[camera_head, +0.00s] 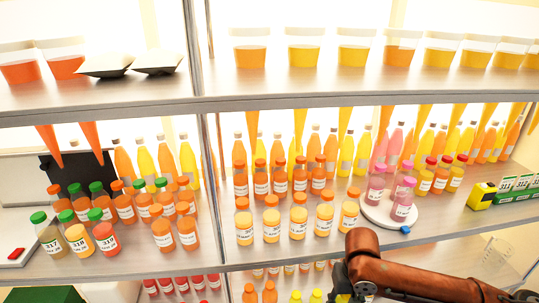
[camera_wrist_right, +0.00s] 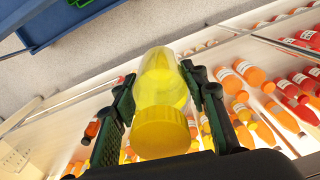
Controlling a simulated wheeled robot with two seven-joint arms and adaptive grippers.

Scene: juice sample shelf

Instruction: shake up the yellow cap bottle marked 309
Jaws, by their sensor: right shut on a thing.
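A clear bottle (camera_wrist_right: 163,88) with yellow liquid and a ribbed yellow cap (camera_wrist_right: 162,132) is held in the right wrist view, its cap toward the camera. My right gripper (camera_wrist_right: 160,76) is shut on it, one dark finger on each side of the body. No number shows on its visible side, so I cannot read 309. In the head view my right gripper (camera_head: 352,287) is low in the picture, in front of the shelf below the middle board. The held bottle is mostly hidden there. My left gripper is not in view.
A white round device (camera_head: 382,216) carries pink bottles. A yellow tape measure (camera_head: 481,196) lies at right. In the wrist view, a blue container (camera_wrist_right: 40,32) is at upper left above open floor (camera_wrist_right: 60,70).

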